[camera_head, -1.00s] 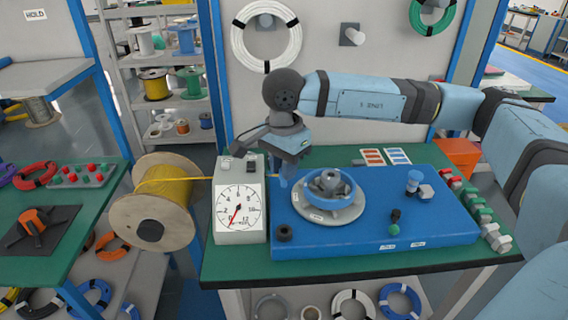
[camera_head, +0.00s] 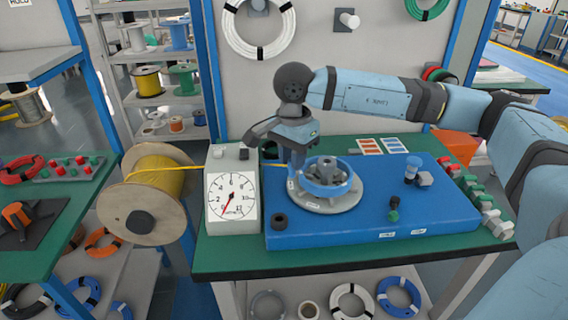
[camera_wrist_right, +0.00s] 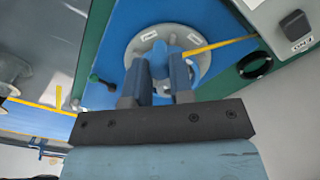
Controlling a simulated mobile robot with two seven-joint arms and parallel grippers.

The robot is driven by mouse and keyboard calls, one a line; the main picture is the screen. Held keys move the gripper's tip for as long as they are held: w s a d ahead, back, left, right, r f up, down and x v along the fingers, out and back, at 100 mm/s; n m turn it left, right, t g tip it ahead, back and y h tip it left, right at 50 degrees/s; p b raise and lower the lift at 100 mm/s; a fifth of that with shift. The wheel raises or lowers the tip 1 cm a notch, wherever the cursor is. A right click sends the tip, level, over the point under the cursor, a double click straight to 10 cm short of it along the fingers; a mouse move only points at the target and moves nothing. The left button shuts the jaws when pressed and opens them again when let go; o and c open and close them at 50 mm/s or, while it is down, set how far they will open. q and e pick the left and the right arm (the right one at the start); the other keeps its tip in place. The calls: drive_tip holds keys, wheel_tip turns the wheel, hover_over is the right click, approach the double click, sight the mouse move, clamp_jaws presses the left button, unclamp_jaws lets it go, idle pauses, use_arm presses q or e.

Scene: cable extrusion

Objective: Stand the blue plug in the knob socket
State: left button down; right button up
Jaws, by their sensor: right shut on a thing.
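My right gripper (camera_head: 296,192) is at the left rim of the blue wheel (camera_head: 347,184), which sits on a grey disc (camera_head: 341,203). In the right wrist view its fingers (camera_wrist_right: 160,85) are around a blue part, apparently the wheel's rim. The contact is partly hidden. My left gripper is out of view.
A gauge box (camera_head: 219,222) stands left of the board, with a yellow cable from a spool (camera_head: 128,208) behind it. A green-and-black knob (camera_head: 394,209) stands at the board's front right. Several red, green and white blocks line the table's right edge.

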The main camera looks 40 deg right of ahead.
drive_tip(key=w+d+b, duration=0.1)
drive_tip(key=w+d, duration=0.1)
drive_tip(key=d, duration=1.1)
drive_tip(key=shift+w+d, duration=0.25)
drive_tip(key=shift+d, duration=0.1)
drive_tip(key=shift+s+d+f+b, duration=0.1)
drive_tip(key=shift+s+f+b, duration=0.15)
drive_tip(key=shift+f+b, duration=0.65)
drive_tip(key=shift+s+f+b, duration=0.25)
drive_tip(key=shift+f+b, duration=0.45)
drive_tip(key=shift+f, duration=0.4)
drive_tip(key=shift+w, duration=0.55)
drive_tip(key=shift+p, duration=0.3)
